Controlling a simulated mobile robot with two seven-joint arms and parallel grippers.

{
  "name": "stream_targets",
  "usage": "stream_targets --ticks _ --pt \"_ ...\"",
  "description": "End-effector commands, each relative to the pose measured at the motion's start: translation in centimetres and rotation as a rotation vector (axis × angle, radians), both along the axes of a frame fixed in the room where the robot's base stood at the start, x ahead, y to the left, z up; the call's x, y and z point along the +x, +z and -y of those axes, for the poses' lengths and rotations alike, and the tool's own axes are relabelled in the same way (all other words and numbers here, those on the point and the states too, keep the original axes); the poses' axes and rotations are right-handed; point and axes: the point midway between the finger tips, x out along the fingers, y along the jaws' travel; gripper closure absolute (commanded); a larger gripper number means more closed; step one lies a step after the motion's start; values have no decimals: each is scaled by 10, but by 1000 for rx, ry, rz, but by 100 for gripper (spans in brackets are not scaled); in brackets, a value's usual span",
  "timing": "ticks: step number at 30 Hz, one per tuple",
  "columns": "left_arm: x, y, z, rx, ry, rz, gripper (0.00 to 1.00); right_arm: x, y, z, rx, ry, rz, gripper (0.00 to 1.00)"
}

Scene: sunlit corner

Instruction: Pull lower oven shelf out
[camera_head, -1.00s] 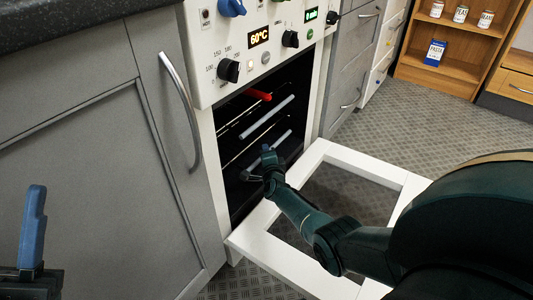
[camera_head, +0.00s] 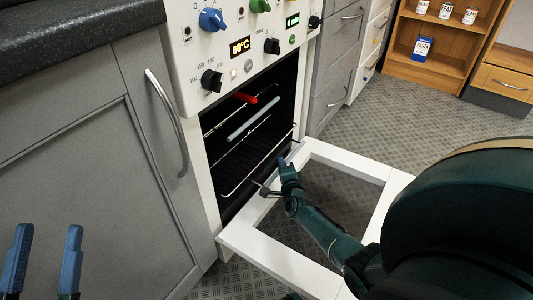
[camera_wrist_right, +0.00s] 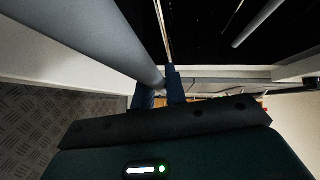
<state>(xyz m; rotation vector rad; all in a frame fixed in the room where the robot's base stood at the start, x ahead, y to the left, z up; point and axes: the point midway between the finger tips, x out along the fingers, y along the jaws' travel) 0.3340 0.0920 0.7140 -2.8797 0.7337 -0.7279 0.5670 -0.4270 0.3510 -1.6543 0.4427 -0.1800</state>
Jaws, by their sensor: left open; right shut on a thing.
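The lower oven shelf (camera_head: 228,192) is a wire rack in the dark oven cavity, with its front edge near the oven mouth. My right gripper (camera_head: 277,177) is just in front of it, over the open door. In the right wrist view a grey bar (camera_wrist_right: 105,45) runs to the fingers (camera_wrist_right: 160,90), which are shut on it; I take it as the lower shelf's handle. That bar is hard to make out in the head view. My left gripper (camera_head: 46,232) is open and empty at lower left, in front of the grey cabinet.
The white-framed oven door (camera_head: 270,258) is folded down, under my right arm. The upper shelf's grey bar (camera_head: 253,120) and a red object (camera_head: 245,98) are inside the oven. A grey cabinet door (camera_head: 85,190) stands left. Patterned floor (camera_head: 400,125) is free to the right.

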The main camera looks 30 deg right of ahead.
Motion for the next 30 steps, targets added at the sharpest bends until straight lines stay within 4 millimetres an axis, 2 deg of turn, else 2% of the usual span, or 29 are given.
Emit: stream_targets --ticks 1,8,15,21,24,30 --pt "-2 -1 1 -8 1 -60 59 -20 4 8 -6 2 -8 100" --pt "-11 -29 4 -24 3 -255 59 -95 3 39 -6 3 -6 100" --pt "-11 -31 2 -4 18 -263 59 -165 1 68 -4 2 -5 100" --pt "-11 -31 2 6 24 -259 59 -206 0 84 -1 1 -2 100" --pt "-11 -31 2 8 25 -258 59 -219 0 90 -1 1 0 100" --pt "-11 -30 1 10 28 -257 59 -233 0 96 0 0 2 100"
